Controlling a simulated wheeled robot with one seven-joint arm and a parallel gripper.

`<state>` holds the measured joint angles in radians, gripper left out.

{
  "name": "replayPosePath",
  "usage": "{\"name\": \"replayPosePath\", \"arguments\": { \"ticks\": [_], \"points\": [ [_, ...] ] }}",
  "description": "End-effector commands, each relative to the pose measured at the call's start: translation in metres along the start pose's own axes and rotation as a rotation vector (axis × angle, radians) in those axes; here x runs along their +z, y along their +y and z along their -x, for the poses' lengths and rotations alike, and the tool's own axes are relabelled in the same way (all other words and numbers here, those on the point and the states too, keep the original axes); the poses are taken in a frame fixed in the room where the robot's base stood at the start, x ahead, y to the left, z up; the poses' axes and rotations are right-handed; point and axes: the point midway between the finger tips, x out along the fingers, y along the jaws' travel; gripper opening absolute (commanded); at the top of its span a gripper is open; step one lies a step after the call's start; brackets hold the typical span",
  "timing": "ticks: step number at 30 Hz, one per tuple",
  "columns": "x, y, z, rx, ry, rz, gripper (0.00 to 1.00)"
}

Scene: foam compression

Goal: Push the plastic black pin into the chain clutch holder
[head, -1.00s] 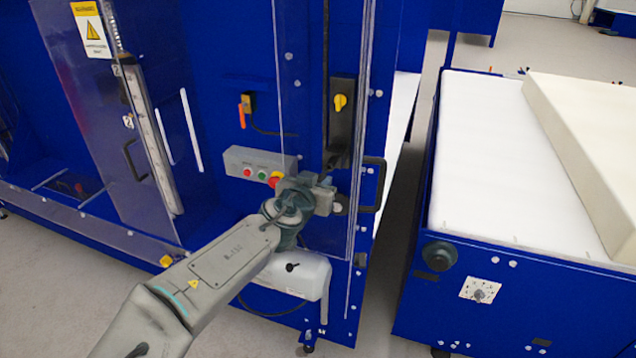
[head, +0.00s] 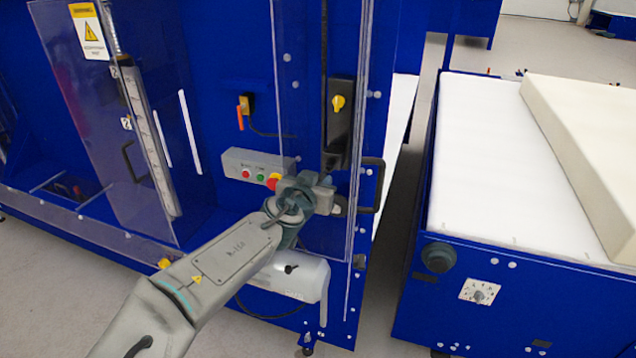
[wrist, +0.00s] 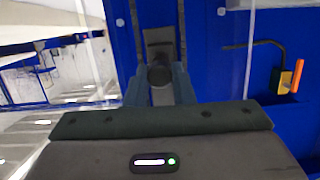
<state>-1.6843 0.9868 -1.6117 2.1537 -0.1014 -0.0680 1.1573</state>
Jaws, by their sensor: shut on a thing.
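The black pin (wrist: 159,75) shows as a dark round end between my fingers in the wrist view. My gripper (wrist: 160,92) is shut on it, with one finger on each side. Behind the pin is a grey upright plate (wrist: 159,38), which seems to be part of the chain clutch holder. How deep the pin sits is hidden. In the head view my gripper (head: 332,197) is at the blue machine's right front, below a black housing with a yellow knob (head: 339,102). My wrist hides the pin there.
A grey button box (head: 258,166) is just left of my wrist. A black handle (head: 372,185) is close on the right. Clear panels (head: 305,120) stand around the column. A white cylinder (head: 300,278) hangs below my arm. A foam table (head: 490,150) stands right, past a narrow gap.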

Motion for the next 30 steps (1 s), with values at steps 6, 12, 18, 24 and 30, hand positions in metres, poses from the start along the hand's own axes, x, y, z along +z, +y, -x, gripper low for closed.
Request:
{"name": "replayPosePath", "arguments": {
  "ticks": [6,12,18,24,30],
  "points": [
    [-0.001,0.0,-0.004,0.0,0.0,0.0,0.0],
    [-0.002,0.0,-0.009,0.0,0.0,-0.001,0.0],
    [-0.003,0.0,-0.012,0.0,0.0,-0.001,0.0],
    [-0.004,0.0,-0.016,0.0,0.001,-0.001,0.0],
    [-0.005,0.0,-0.02,0.0,0.0,-0.002,0.0]
  ]
}}
